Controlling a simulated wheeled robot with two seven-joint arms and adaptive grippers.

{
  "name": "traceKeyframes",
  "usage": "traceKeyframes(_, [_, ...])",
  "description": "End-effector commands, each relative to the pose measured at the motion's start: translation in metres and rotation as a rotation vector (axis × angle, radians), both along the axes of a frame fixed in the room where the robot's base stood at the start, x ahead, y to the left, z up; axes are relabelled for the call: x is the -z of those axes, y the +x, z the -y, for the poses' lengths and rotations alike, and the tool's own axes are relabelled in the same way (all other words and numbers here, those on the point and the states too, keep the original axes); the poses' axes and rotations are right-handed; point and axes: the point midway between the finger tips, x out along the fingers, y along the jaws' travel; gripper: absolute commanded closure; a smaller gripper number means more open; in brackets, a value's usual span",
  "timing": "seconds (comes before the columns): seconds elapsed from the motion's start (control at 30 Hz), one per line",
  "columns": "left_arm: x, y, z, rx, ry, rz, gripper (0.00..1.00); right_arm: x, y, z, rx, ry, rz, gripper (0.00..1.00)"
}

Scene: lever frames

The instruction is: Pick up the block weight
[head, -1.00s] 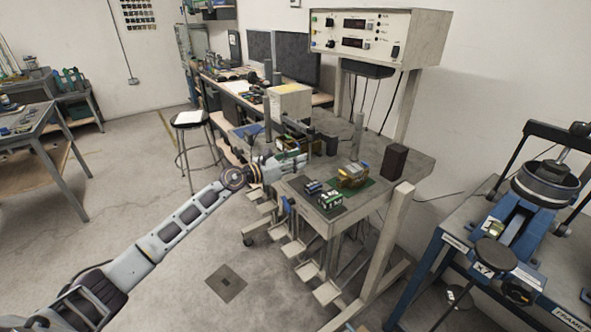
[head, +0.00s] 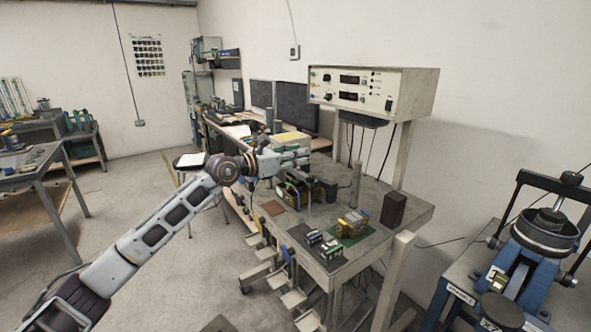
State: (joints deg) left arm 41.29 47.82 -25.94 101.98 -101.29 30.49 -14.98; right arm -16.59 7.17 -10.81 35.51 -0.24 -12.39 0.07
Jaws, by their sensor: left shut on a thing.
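My left gripper (head: 297,158) is raised above the far left part of the workbench (head: 378,243). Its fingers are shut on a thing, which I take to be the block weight. The fingers and the clutter behind hide most of it, so its shape and colour are hard to make out. My left arm reaches in from the lower left. My right gripper is not in view.
A green-and-yellow transformer (head: 352,222), small parts (head: 331,250) and a dark upright box (head: 394,209) stand on the bench. A grey post (head: 356,185) rises near the gripper. A beige instrument (head: 372,90) sits above.

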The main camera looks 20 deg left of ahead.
Motion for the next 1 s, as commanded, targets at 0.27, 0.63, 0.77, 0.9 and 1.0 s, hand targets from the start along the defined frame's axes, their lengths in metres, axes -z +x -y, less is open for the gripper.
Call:
traceKeyframes(0.27, [-0.015, 0.000, 0.000, -0.001, -0.001, 0.001, 1.00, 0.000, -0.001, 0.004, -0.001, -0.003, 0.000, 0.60])
traceKeyframes(0.63, [-0.016, 0.000, 0.000, -0.001, -0.001, 0.002, 1.00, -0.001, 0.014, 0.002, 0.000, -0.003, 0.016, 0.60])
traceKeyframes(0.77, [-0.016, 0.000, 0.000, 0.000, -0.001, 0.002, 1.00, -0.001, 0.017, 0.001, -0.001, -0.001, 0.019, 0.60])
traceKeyframes(0.9, [-0.016, 0.000, 0.000, 0.000, -0.001, 0.002, 1.00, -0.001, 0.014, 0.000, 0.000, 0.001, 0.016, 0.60])
traceKeyframes(1.0, [-0.015, 0.000, 0.000, 0.000, -0.001, 0.001, 1.00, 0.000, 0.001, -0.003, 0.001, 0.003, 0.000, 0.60])
